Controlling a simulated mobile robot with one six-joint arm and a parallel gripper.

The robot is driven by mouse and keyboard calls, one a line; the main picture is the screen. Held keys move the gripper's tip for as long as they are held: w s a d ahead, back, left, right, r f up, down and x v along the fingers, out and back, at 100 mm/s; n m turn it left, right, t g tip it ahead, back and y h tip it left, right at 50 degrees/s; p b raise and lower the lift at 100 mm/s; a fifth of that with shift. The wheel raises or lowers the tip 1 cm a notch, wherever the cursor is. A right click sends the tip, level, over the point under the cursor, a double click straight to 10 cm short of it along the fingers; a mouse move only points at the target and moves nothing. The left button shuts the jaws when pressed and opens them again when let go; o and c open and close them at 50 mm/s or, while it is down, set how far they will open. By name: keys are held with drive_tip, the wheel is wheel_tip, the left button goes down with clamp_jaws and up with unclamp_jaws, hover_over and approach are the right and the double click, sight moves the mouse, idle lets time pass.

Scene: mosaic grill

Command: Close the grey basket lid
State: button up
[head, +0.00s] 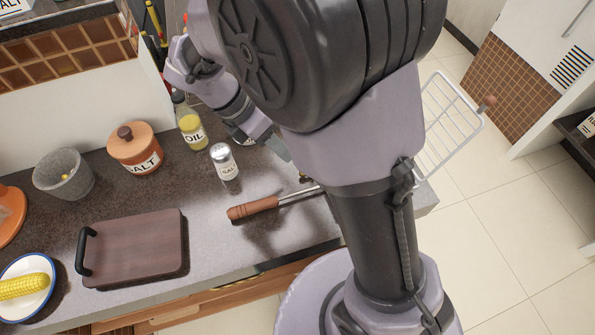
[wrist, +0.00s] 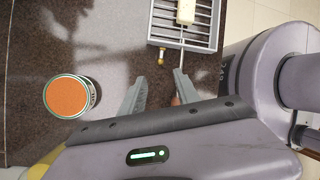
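The grey basket (wrist: 211,33) shows in the wrist view at the top, with parallel bars and a pale block (wrist: 186,10) over them. In the head view a light wire frame with a brown knob (head: 487,102), which looks like the raised lid, sticks out past my arm. The rest of the basket is hidden there. My gripper (wrist: 160,92) is open and empty, below the basket in the wrist view. Its fingers stand apart. In the head view only part of it shows (head: 283,150), beside my arm.
A wooden-handled tool (head: 253,207) lies on the counter by my arm. A salt shaker (head: 224,162), oil bottle (head: 190,124) and salt pot (head: 135,150) stand left of it. A dark board (head: 135,247) lies at front left. A round orange-topped jar (wrist: 67,97) shows left of the gripper.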

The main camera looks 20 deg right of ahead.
drive_tip(key=b+x, duration=0.4)
drive_tip(key=x, duration=0.6)
drive_tip(key=shift+d+f, duration=0.15)
drive_tip(key=shift+f, duration=0.25)
clamp_jaws()
idle(0.6)
